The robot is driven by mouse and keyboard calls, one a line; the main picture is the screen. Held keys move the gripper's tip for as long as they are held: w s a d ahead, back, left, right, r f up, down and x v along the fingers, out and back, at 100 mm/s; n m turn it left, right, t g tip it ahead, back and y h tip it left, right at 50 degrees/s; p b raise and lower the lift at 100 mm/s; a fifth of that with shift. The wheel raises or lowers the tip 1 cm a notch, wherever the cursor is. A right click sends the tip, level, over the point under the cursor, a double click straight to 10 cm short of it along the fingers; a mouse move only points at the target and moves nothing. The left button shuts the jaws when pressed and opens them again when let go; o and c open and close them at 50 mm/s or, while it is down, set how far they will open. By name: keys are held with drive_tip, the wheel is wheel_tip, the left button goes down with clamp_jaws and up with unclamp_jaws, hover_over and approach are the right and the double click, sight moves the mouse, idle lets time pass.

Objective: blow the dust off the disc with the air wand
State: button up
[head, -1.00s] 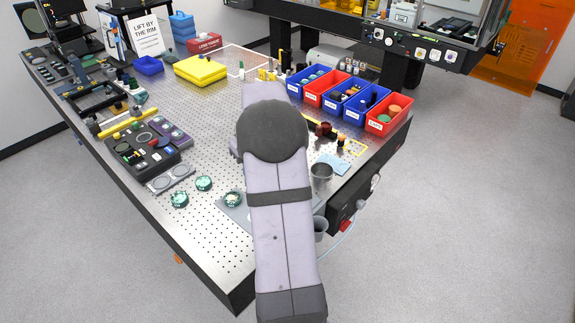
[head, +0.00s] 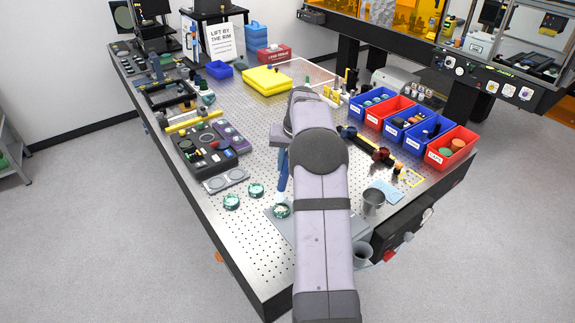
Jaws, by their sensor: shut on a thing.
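A pale disc in a round teal holder (head: 281,209) sits on a grey mat near the table's front edge. My arm covers part of the mat. My gripper (head: 282,152) shows just left of my arm, above and behind that disc, with its fingers mostly hidden. It is shut on a slim blue thing, which I take to be the air wand (head: 283,176). The wand points down, and its lower end is close to the disc. I cannot tell the gap between them. Dust is too small to make out.
Two more teal holders (head: 232,202) (head: 256,190) stand left of the mat. A dark tray of parts (head: 208,150) lies behind them. Blue and red bins (head: 452,147) line the right edge.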

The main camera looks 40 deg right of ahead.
sight(282, 183)
drive_tip(key=shift+s+b+x, duration=0.2)
drive_tip(key=shift+b+x, duration=0.55)
drive_tip(key=shift+x, duration=0.15)
drive_tip(key=shift+s+b+x, duration=0.25)
drive_tip(key=shift+b+x, duration=0.55)
drive_tip(key=shift+x, duration=0.1)
drive_tip(key=shift+s+b+x, duration=0.2)
drive_tip(key=shift+b+x, duration=0.55)
drive_tip(key=shift+x, duration=0.1)
drive_tip(key=shift+f, duration=0.15)
drive_tip(key=shift+s+d, duration=0.6)
drive_tip(key=shift+w+p, duration=1.25)
drive_tip(key=shift+p, duration=0.1)
drive_tip(key=shift+a+b, duration=0.3)
drive_tip(key=shift+a, duration=0.9)
